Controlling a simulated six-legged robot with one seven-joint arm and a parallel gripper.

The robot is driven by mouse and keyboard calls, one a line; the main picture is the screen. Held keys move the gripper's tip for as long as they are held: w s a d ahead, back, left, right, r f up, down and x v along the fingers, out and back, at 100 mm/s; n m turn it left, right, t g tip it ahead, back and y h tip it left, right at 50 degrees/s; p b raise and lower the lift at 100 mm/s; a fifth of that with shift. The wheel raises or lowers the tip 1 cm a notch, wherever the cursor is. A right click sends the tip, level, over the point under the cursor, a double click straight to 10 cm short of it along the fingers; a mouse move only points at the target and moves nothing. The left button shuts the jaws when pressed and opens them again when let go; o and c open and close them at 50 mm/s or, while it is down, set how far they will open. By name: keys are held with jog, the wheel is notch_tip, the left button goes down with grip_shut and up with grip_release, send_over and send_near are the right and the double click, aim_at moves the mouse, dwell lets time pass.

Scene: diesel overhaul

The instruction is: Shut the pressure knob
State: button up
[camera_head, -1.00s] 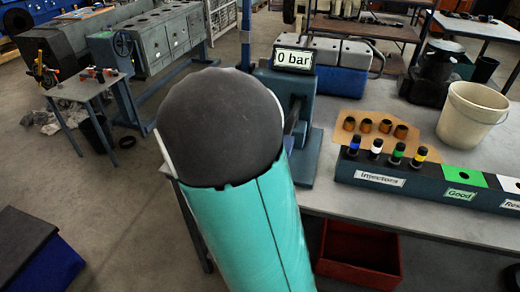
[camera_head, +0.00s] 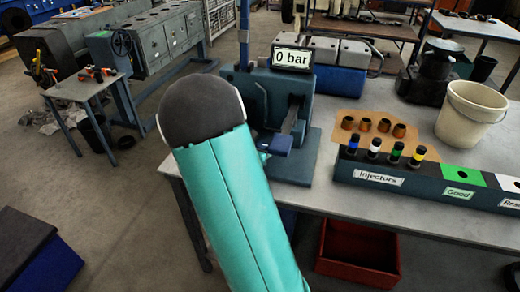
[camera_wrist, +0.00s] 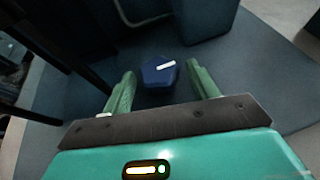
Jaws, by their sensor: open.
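The pressure knob (camera_wrist: 155,78) is a dark blue, many-sided knob with a white mark on its face, seen in the wrist view. My gripper (camera_wrist: 160,70) is open, with one green finger on each side of the knob. There is a visible gap on both sides, and I cannot tell how deep the fingers reach. The blue-grey test stand (camera_head: 297,98) carries a display (camera_head: 293,57) reading 0 bar. A dark blue part (camera_head: 276,143) juts from its front; I cannot tell whether it is the knob.
The stand is on a grey workbench (camera_head: 420,215). To its right are copper-coloured sleeves (camera_head: 365,124), a labelled injector rack (camera_head: 375,172) and a white bucket (camera_head: 470,112). A red bin (camera_head: 358,252) sits below the bench. Floor at left is partly open.

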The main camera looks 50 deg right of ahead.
jog(key=c, duration=1)
jog(key=shift+g, duration=0.3)
jog(key=shift+w+m+g, duration=0.15)
jog(key=shift+m+g, duration=1)
jog(key=shift+g, duration=0.05)
jog(key=shift+w+m+g, duration=0.15)
jog(key=shift+m+g, duration=1)
jog(key=shift+g, duration=0.05)
jog(key=o, duration=1)
jog(key=shift+h, duration=0.3)
jog(key=shift+n+t, duration=0.4)
